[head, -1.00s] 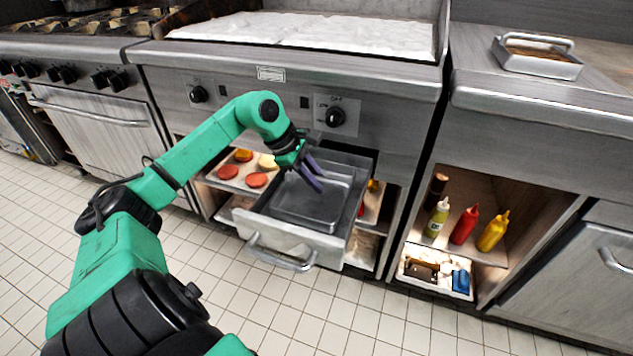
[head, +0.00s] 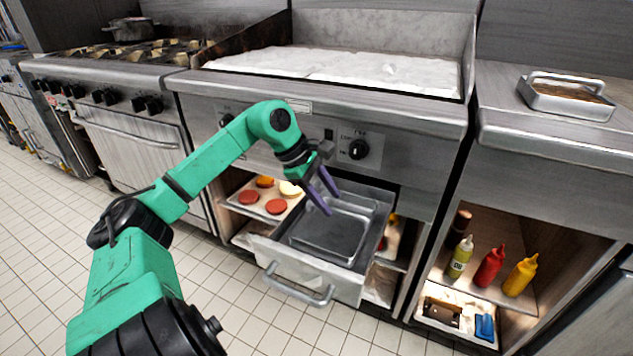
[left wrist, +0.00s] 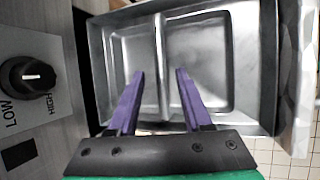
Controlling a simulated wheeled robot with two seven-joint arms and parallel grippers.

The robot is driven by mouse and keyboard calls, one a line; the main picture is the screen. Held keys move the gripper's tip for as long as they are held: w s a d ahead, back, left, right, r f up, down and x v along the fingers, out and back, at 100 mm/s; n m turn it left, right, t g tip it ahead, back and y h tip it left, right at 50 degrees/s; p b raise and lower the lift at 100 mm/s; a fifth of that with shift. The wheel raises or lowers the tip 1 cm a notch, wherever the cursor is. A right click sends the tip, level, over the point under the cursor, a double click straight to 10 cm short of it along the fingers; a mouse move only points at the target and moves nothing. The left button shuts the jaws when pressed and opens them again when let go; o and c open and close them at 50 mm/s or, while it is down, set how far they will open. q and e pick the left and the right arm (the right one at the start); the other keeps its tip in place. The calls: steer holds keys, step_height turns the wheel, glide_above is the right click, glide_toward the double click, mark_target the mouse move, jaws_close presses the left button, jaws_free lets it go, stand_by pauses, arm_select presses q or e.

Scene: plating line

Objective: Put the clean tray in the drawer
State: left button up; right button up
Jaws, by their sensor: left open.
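The clean tray (head: 328,238), shallow bare metal, lies inside the pulled-out drawer (head: 345,288) under the griddle. In the left wrist view the tray (left wrist: 205,60) fills the middle, with a bar-like handle across it. My left gripper (head: 332,204) hangs over the tray, open and empty, its purple fingers pointing down. In the left wrist view its fingertips (left wrist: 160,72) are on either side of the bar and do not visibly touch it. My right gripper is not in view.
The drawer's front handle (head: 298,288) sticks out over the tiled floor. Shelves with patties (head: 249,197) and with sauce bottles (head: 490,266) flank the drawer. Another handled tray (head: 566,97), with brown contents, stands on the right counter. A control knob (left wrist: 28,76) is close beside the left gripper.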

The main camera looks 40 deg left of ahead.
arm_select(q)
steer(key=v, duration=0.7)
steer(key=shift+s+r, duration=0.1)
